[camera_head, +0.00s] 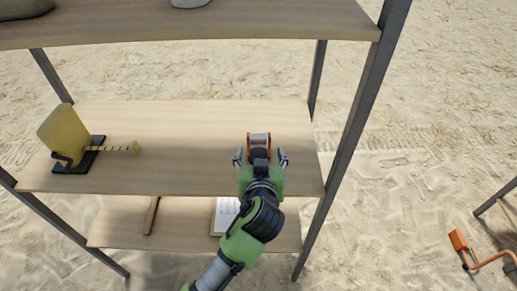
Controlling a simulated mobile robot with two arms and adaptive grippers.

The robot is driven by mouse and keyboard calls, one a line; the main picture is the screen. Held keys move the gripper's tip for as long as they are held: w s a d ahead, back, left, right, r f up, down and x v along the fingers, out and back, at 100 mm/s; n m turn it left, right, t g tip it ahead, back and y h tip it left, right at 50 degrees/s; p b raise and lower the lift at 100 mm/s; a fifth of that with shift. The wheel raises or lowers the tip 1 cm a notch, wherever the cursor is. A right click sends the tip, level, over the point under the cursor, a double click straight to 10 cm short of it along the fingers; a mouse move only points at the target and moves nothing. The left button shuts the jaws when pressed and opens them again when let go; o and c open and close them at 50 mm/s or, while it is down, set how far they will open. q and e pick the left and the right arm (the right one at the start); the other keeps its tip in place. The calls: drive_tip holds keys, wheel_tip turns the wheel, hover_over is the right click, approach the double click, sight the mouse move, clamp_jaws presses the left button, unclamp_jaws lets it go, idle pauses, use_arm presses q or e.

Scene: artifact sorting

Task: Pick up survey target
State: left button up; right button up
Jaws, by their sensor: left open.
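A small orange-brown item (259,138) with a pale middle, like a spool or framed target, stands on the middle shelf (195,125) near its right end. It is the likeliest survey target, but I cannot be sure. My left gripper (261,157), green with grey fingers, is over the same shelf, right at the near side of this item. Its fingers are spread apart, one on each side. The gripper hides the item's lower part, and I cannot tell whether the fingers touch it. My right gripper is not in view.
The upper shelf (220,25) is above, and dark metal posts (357,105) frame the right side. Paper (226,212) lies on the lower shelf. An orange-handled tool (458,240) is at far right.

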sight(259, 152)
use_arm(q)
drive_tip(key=shift+w+f, duration=0.3)
drive_tip(key=shift+w, duration=0.35)
drive_tip(key=shift+w+a+f+p, duration=0.1)
drive_tip(key=shift+w+p, duration=0.45)
drive_tip(key=shift+p, duration=0.05)
drive_tip(key=p+x, duration=0.1)
drive_tip(key=x, duration=0.2)
drive_tip(key=shift+w+a+f, duration=0.1)
drive_tip(key=shift+a+f, duration=0.1)
drive_tip(key=shift+f, duration=0.05)
drive_tip(key=shift+w+f, duration=0.2)
drive_tip(key=shift+w, duration=0.1)
drive_tip(key=c, duration=1.4)
